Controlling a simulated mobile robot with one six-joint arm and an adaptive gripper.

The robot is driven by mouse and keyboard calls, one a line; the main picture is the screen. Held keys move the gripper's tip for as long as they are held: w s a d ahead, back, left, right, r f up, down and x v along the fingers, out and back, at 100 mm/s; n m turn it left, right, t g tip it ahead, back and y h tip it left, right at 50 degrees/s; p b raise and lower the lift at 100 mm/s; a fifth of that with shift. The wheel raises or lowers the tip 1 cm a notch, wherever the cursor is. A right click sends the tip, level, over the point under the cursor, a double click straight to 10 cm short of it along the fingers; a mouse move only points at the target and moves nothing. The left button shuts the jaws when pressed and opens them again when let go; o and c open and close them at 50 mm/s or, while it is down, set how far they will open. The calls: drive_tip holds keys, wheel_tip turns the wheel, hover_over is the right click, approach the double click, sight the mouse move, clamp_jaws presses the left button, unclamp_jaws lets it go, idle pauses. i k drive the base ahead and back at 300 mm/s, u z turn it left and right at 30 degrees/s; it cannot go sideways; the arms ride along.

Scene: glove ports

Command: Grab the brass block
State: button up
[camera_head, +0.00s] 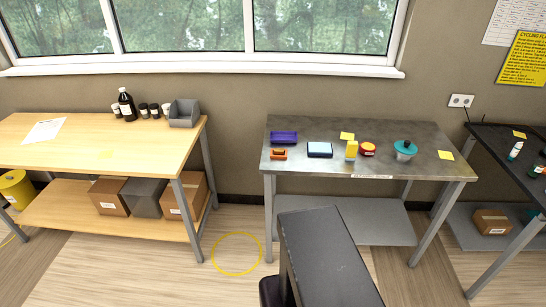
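I cannot make out a brass block for certain in the head view. A small upright yellow object (351,150) stands near the front of the metal-topped table (400,165); it looks more like a bottle or container. A small orange item (278,154) lies at that table's left front. My gripper is not in view.
The metal table also holds a purple tray (283,137), a blue-topped box (320,150), a red round tin (367,149) and a teal-lidded container (404,149). A wooden bench (90,150) stands left, a dark table (500,150) right. Floor around the yellow ring (237,273) is clear.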

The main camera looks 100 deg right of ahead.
sight(276, 151)
drive_tip(key=i, duration=0.8)
drive_tip(key=z, duration=0.55)
drive_tip(key=k, duration=0.15)
drive_tip(key=z, duration=3)
